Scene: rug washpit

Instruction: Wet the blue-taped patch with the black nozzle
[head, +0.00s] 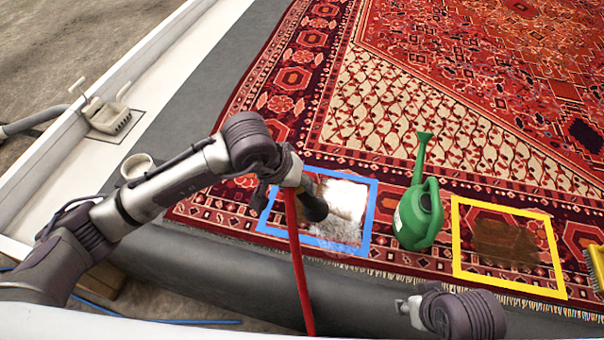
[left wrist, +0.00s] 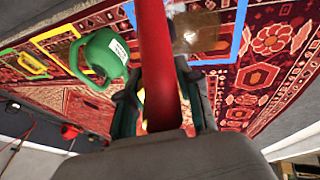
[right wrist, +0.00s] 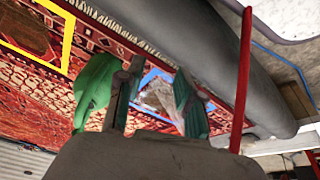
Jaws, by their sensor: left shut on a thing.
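The blue-taped patch (head: 369,215) lies near the rug's front border. Inside the tape are a brown stain and a bright white, shiny area. My left gripper (head: 290,184) is shut on a red wand (head: 301,260), which also fills the middle of the left wrist view (left wrist: 157,60). The black nozzle (head: 314,207) is in front of the patch's left half in the head view; its exact height is unclear. My right gripper (right wrist: 152,95) is open and empty, with the patch visible between its fingers.
A green watering can (head: 420,215) stands right of the blue tape. A yellow-taped patch (head: 456,245) with a brown stain is farther right, and a yellow brush (head: 596,265) is at the edge. A white mug (head: 137,166) stands left, behind my left arm.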

